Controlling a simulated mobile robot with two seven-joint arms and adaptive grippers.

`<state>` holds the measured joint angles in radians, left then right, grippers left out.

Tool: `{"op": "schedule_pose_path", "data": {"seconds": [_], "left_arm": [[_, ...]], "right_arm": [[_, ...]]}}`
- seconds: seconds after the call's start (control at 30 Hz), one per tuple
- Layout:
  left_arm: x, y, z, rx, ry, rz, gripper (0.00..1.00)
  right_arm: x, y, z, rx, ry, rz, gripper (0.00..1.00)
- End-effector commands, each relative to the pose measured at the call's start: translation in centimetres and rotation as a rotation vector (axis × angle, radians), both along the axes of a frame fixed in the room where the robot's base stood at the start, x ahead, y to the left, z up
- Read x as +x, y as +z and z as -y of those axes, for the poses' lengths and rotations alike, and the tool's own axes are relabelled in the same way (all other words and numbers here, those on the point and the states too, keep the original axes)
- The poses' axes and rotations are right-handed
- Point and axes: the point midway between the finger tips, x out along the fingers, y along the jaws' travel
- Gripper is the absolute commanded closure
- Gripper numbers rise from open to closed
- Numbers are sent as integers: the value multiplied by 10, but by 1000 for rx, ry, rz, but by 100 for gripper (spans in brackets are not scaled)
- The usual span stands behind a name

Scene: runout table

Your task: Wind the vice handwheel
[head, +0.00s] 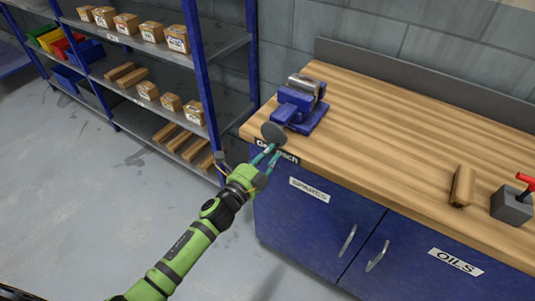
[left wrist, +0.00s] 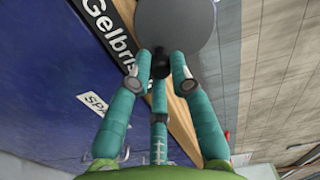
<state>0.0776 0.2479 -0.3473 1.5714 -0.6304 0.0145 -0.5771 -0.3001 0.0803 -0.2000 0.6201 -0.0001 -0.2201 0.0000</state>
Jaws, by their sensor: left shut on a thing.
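A blue vice (head: 297,104) stands on the left end of the wooden workbench (head: 400,120), with a grey metal cylinder (head: 306,82) at its top. Its dark grey round handwheel (head: 273,131) faces the bench's front edge. My left gripper (head: 267,154) reaches up to the handwheel from the front. In the left wrist view the handwheel (left wrist: 178,22) fills the top middle, and the teal fingers of my left gripper (left wrist: 161,72) are shut on its small black handle (left wrist: 160,60). The handle is partly hidden by the fingers. My right gripper is in neither view.
Blue cupboard doors (head: 310,225) are under the bench top. A wooden block (head: 462,186) and a grey box with a red lever (head: 513,203) stand at the bench's right. Blue shelving (head: 200,80) with cartons is at the left. The middle bench top is clear.

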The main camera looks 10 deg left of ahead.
Motion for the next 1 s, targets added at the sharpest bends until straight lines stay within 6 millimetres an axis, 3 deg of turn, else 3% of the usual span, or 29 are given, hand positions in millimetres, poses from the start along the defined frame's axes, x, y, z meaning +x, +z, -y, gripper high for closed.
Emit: {"op": "schedule_pose_path", "data": {"seconds": [0.3, 0.63, 0.8, 1.0], "left_arm": [[-1, 11, 6, -265, -1, -91, 100], [-1, 11, 6, -296, -2, -101, 100], [-2, 18, 8, -468, -1, -165, 100], [-2, 18, 9, -568, -3, -199, 100]], "right_arm": [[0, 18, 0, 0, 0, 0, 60], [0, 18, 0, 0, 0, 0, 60], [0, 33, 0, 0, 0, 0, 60], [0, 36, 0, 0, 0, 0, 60]]}}
